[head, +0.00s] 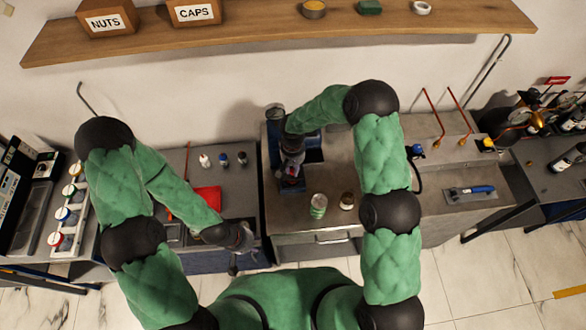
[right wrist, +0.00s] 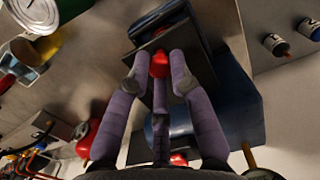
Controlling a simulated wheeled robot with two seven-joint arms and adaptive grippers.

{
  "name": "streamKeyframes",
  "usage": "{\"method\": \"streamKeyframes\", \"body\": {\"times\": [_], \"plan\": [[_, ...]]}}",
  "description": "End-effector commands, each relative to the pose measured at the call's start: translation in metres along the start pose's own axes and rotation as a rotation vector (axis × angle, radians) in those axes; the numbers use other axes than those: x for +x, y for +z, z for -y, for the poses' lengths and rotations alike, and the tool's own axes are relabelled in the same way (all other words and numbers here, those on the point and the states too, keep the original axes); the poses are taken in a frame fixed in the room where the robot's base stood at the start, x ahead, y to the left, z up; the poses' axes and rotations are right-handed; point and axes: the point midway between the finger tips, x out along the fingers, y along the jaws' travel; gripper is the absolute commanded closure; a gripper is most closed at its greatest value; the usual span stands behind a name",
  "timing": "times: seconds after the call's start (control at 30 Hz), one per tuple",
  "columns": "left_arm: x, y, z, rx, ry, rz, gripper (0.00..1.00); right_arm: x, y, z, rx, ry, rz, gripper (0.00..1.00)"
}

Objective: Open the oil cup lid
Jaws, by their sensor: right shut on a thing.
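A blue machine (head: 312,138) stands at the back of the middle bench, partly hidden by my right arm. In the right wrist view its blue body (right wrist: 225,115) has a dark plate (right wrist: 195,60) at the top. My right gripper (head: 291,158) is over this machine. In the right wrist view the gripper (right wrist: 160,75) is shut on a small red piece (right wrist: 160,62) in front of the dark plate. I cannot tell whether this piece is the oil cup lid. My left gripper (head: 236,262) hangs low at the front edge of the left bench, apart from the machine; its fingers are too small to read.
A green-and-white can (head: 318,206) and a brass jar (head: 347,200) stand on the middle bench in front of the machine. A red cloth (head: 206,200) and small bottles (head: 223,160) are on the left bench. A shelf (head: 260,38) runs above.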

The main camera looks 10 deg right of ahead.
Motion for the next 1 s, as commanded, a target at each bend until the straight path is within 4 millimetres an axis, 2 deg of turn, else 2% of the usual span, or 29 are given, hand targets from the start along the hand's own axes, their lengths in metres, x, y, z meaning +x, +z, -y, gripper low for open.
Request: {"method": "streamKeyframes", "body": {"times": [0.13,0.27,0.6,1.0], "plan": [[-0.006,0.000,-0.002,0.000,0.000,0.000,0.60,-0.008,-0.005,0.001,0.003,-0.001,0.072,1.00],[-0.003,0.000,-0.001,0.000,0.000,0.000,0.60,-0.013,-0.011,0.001,0.001,-0.002,0.153,1.00],[0.025,-0.001,0.009,0.000,0.000,0.000,0.60,-0.025,-0.025,0.001,0.000,-0.003,0.360,1.00],[0.050,-0.002,0.018,0.000,0.000,0.000,0.60,-0.035,-0.036,0.001,-0.001,-0.002,0.509,1.00]]}}
